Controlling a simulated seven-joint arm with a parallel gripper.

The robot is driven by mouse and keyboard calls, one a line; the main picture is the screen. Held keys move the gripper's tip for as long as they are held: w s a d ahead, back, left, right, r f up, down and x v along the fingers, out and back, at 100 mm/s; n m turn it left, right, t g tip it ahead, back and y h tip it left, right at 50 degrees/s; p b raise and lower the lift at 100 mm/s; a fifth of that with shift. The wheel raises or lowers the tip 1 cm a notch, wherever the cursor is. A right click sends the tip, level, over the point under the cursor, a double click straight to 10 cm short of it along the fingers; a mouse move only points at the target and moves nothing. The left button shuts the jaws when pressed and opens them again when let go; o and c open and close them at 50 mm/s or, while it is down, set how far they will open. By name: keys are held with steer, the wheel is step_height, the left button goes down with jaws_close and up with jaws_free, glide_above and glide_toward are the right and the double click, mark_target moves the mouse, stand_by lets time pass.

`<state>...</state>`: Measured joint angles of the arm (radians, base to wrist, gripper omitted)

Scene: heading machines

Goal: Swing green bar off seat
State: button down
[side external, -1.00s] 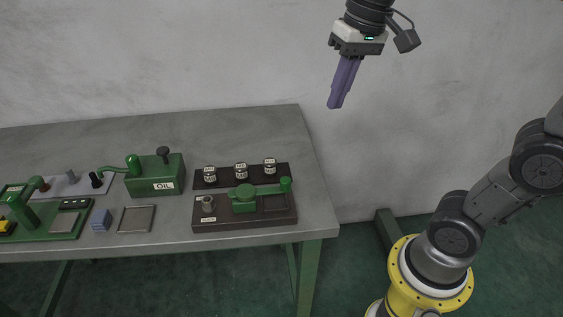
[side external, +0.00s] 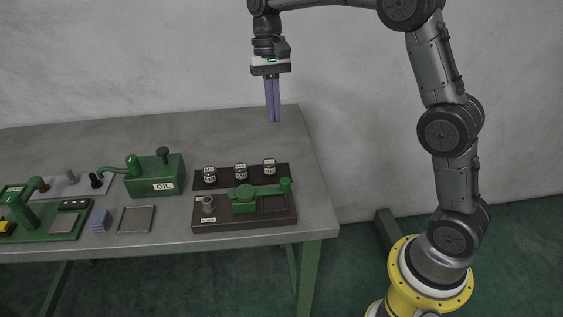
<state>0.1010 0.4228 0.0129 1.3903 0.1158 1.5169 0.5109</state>
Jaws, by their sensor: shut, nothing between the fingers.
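The green bar (side external: 268,189) lies level on a dark base plate (side external: 225,221) near the table's front right. It runs from a round green hub (side external: 244,192) to a short upright green knob (side external: 285,184) at its right end. A square recess (side external: 273,204), which looks like the seat, shows at the right of the plate, beside and below the bar. My gripper (side external: 274,121) points straight down with purple fingers pressed together and empty.
A dark rack with several small labelled jars (side external: 240,171) stands just behind the base plate. A metal post (side external: 208,204) stands at the plate's left. A green OIL box (side external: 155,175), a grey tray (side external: 136,219) and a blue block (side external: 100,220) are further left. The table's back right is clear.

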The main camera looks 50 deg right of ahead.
steer(key=shift+f, duration=0.1)
steer(key=shift+s+a+f, duration=0.6)
steer(key=shift+s+f, duration=0.25)
steer(key=shift+f, duration=0.85)
steer(key=shift+s+a+f, duration=0.6)
steer(key=shift+s+f, duration=0.25)
steer(key=shift+f, duration=0.9)
steer(key=shift+s+a+f, duration=0.6)
steer(key=shift+s+f, duration=0.25)
steer(key=shift+f, duration=0.85)
